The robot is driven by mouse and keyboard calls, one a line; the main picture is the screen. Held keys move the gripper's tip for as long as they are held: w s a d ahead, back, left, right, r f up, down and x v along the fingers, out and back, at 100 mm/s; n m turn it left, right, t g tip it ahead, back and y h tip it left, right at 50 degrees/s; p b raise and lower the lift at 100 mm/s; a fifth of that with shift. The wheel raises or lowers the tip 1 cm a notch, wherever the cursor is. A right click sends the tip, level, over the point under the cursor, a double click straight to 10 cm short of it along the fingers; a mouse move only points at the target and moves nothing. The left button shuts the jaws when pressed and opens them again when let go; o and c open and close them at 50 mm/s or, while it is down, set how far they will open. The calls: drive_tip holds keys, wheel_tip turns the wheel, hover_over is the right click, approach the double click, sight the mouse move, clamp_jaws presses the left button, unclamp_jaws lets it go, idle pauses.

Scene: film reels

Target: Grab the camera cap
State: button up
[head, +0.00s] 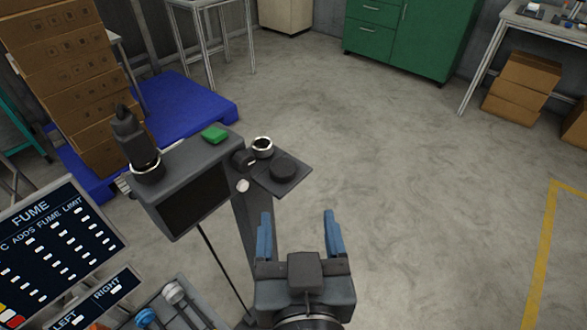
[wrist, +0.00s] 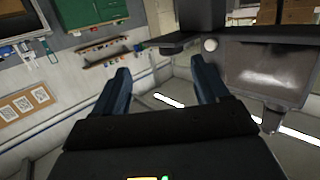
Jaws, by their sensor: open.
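A flat round black disc (head: 284,167), which looks like the camera cap, lies on a small dark plate (head: 301,177) beside a grey box. A short black cylinder (head: 243,159) and a silver-rimmed ring (head: 262,145) sit close to its left; I cannot rule out that one of them is the cap. My gripper (head: 297,212) has its two blue fingers wide apart with nothing between them. In the head view it appears just below and right of the plate, apart from it.
A sign board (head: 55,235) stands lower left. Stacked cartons (head: 65,75) are behind.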

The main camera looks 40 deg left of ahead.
sight(283, 175)
drive_tip(key=w+a, duration=0.1)
drive_tip(key=a, duration=0.1)
drive_tip(key=w+a+p, duration=0.1)
drive_tip(key=w+a, duration=0.3)
drive_tip(key=shift+w+a+r+p, duration=0.1)
drive_tip(key=shift+a+r+p, duration=0.1)
drive_tip(key=shift+r+p, duration=0.2)
drive_tip(key=shift+w+a+f, duration=0.2)
drive_tip(key=shift+w+a, duration=0.05)
drive_tip(key=shift+w, duration=0.1)
drive_tip(key=shift+c, duration=0.5)
drive_tip(key=c, duration=1)
drive_tip(key=shift+c, duration=0.2)
